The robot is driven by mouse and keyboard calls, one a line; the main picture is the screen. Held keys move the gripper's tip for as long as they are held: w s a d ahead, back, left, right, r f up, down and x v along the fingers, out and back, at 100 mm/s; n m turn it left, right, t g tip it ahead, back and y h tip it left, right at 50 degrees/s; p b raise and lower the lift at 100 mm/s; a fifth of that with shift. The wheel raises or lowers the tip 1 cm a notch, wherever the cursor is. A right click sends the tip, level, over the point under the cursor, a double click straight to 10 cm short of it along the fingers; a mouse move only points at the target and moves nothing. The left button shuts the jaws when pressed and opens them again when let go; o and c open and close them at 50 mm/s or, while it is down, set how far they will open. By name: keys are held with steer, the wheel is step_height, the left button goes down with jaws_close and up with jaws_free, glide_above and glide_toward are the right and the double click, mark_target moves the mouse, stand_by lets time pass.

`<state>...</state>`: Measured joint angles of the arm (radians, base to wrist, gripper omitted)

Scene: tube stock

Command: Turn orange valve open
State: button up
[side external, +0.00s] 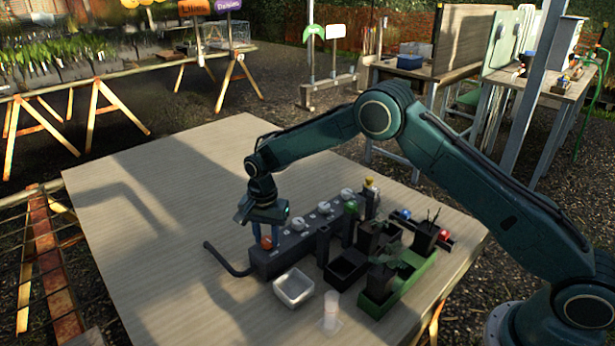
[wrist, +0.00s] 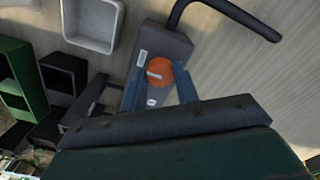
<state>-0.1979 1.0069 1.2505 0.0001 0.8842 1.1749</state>
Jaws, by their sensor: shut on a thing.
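The orange valve (side external: 266,242) is a round knob on the near left end of a dark grey manifold block (side external: 268,265). In the wrist view the orange valve (wrist: 159,72) has a pale mark across its top, slanting slightly. My gripper (side external: 255,232) points down over that end of the block. Its two blue-grey fingers stand on either side of the knob and are shut on it. In the wrist view my gripper (wrist: 160,92) shows one finger left and one right of the knob. The exact finger contact is partly hidden.
A bent black pipe (side external: 226,260) leaves the block's left end. A white square bin (side external: 294,288) and a clear cup (side external: 331,312) stand in front. White knobs (side external: 309,213) line the block. Black pots and a green tray (side external: 398,290) crowd the right. The table's left side is clear.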

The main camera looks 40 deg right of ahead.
steer(key=shift+n, duration=0.3)
steer(key=n, duration=0.8)
steer(key=shift+n, duration=0.3)
steer(key=n, duration=0.4)
steer(key=shift+n, duration=0.3)
steer(key=n, duration=0.4)
steer(key=shift+r, duration=0.1)
steer(key=o, duration=1)
